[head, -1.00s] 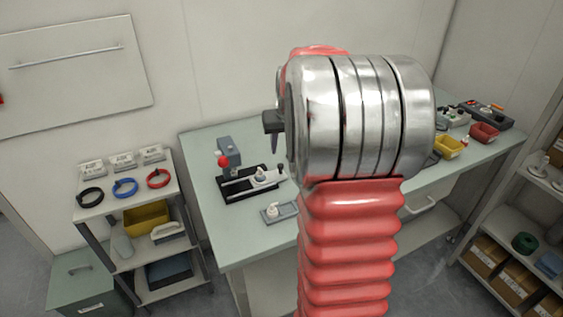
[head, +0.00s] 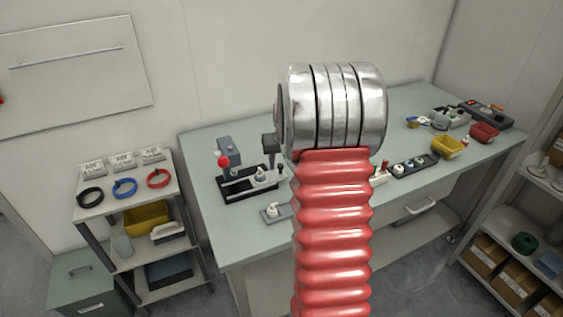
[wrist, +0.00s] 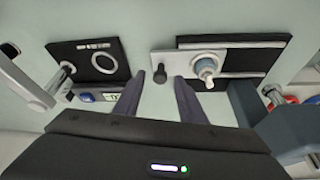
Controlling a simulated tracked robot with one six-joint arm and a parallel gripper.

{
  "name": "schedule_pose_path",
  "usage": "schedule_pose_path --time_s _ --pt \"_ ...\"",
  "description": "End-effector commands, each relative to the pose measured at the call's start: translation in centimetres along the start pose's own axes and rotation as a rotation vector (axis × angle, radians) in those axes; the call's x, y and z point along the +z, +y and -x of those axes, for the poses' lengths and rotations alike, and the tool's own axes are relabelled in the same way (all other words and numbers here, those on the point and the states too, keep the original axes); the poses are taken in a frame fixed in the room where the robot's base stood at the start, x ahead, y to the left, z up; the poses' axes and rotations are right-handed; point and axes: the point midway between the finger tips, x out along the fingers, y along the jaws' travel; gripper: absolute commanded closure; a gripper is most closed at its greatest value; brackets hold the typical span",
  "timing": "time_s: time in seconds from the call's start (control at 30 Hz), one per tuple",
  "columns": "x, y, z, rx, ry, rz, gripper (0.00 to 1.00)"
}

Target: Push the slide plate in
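The slide fixture has a black base (head: 236,190) with a grey press column and red knob at its left in the head view. Its pale slide plate (head: 265,177) sticks out to the right; in the wrist view the plate (wrist: 180,62) reaches left past the base (wrist: 265,50). A whitish cap part (wrist: 207,68) sits on the plate. A black upright knob (wrist: 159,72) stands at the plate's outer end. My gripper (wrist: 159,84) is open and empty, its fingertips on either side of the knob's line. I cannot tell whether they touch it. My arm hides much of the gripper in the head view.
The grey press column (wrist: 245,100) stands close right of my gripper in the wrist view. A black plate with a ring (wrist: 103,62) lies left. A small grey tray (head: 272,218) with a white part sits at the bench front. A yellow bin (head: 449,147) is farther right.

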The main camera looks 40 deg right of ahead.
Motion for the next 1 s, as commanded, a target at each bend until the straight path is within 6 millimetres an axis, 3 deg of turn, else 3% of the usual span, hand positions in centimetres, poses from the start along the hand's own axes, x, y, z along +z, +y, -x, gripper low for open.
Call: schedule_pose_path --time_s 0.1,0.6,1.0 --pt "-0.01 0.00 0.03 0.000 0.000 0.000 0.64" --pt "-0.01 0.02 0.05 0.000 0.000 0.000 0.99" --pt "0.00 0.03 0.05 0.000 0.000 -0.001 1.00"
